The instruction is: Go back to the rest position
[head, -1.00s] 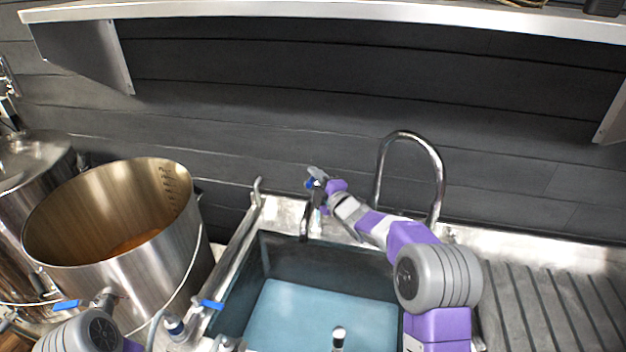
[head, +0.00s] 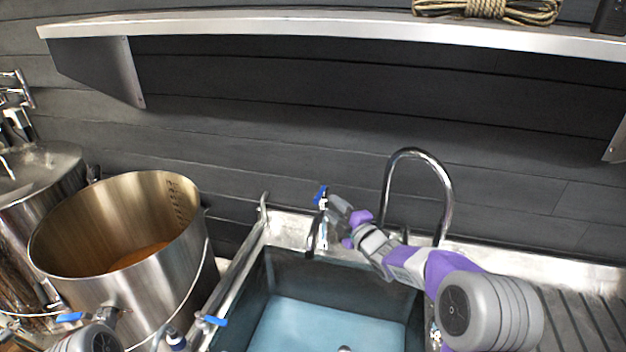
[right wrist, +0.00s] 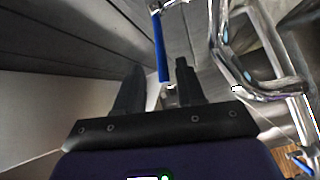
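My right gripper (head: 338,205) is just right of the small tap (head: 319,232) at the sink's back edge. In the right wrist view its two dark fingers (right wrist: 160,66) stand apart with nothing held between them. The tap's blue lever (head: 320,194) is close by; in the right wrist view the blue lever (right wrist: 161,48) shows beyond the fingertips. My left arm shows only as a grey joint at the bottom left of the head view; its gripper is out of the picture.
The sink (head: 262,304) holds bluish water. A tall curved faucet (head: 446,190) rises close behind my right arm. A steel kettle (head: 165,290) with brownish contents stands left. A shelf (head: 300,27) with coiled rope (head: 490,10) runs above. A ribbed drainboard (head: 585,325) lies right.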

